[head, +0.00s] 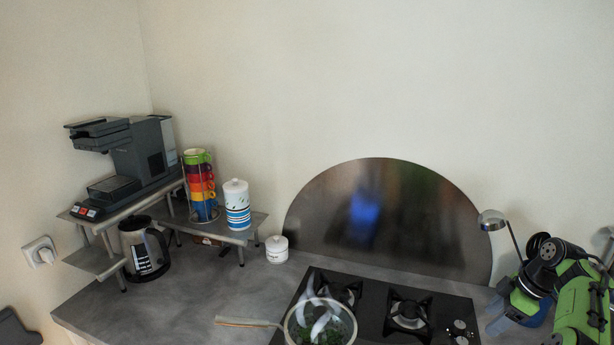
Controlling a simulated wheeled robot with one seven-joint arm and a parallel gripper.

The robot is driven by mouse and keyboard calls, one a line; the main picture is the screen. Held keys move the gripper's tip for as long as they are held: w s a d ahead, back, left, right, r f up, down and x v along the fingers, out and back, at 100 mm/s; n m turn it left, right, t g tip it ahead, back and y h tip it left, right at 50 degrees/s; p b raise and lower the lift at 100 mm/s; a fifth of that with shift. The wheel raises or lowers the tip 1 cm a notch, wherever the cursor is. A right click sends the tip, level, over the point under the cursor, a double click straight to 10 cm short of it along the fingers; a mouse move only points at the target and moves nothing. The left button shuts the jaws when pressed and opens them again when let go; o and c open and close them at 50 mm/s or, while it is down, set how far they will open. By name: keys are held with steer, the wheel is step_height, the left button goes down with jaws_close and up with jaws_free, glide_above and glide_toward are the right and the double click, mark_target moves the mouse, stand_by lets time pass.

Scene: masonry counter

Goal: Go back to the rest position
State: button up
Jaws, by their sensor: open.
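My green and black arm (582,300) comes in at the right edge of the head view, beside the hob. My gripper (498,312) is at its end, low over the counter just right of the hob. It is open, with nothing seen between its fingers. The fingers are small and partly hidden, so their exact shape is hard to tell. A blue item (530,312) shows behind or against the arm; I cannot tell whether they touch.
A steaming pan (321,322) of greens sits on the black hob (452,305), handle leftward. A steel ladle (491,220) stands near my arm. A coffee machine (140,155), stacked cups (200,185), a canister (237,205), a kettle (143,248) and a white pot (277,248) stand left.

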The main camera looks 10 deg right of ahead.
steer(key=w+a+r+m+h, duration=0.1)
steer(key=w+a+r, duration=0.1)
steer(key=a+r, duration=0.55)
steer(key=w+a+r+m+h, duration=0.15)
steer(key=a+r, duration=0.25)
steer(key=a, duration=0.6)
steer(key=s+a+r+m, duration=0.1)
steer(key=s+a+r, duration=0.2)
steer(key=a, duration=0.3)
steer(key=s+a+r+m, duration=0.1)
steer(key=s+a+r, duration=0.2)
steer(key=a, duration=0.3)
steer(key=s+a+f+m+t, duration=0.1)
steer(key=s+a, duration=0.3)
steer(key=s, duration=0.5)
steer(key=s+a+f+m+t, duration=0.2)
steer(key=s+a+f+m, duration=0.2)
steer(key=s, duration=0.6)
steer(key=shift+s+f+h, duration=0.25)
steer(key=shift+s+h, duration=0.05)
steer(key=shift+h, duration=0.15)
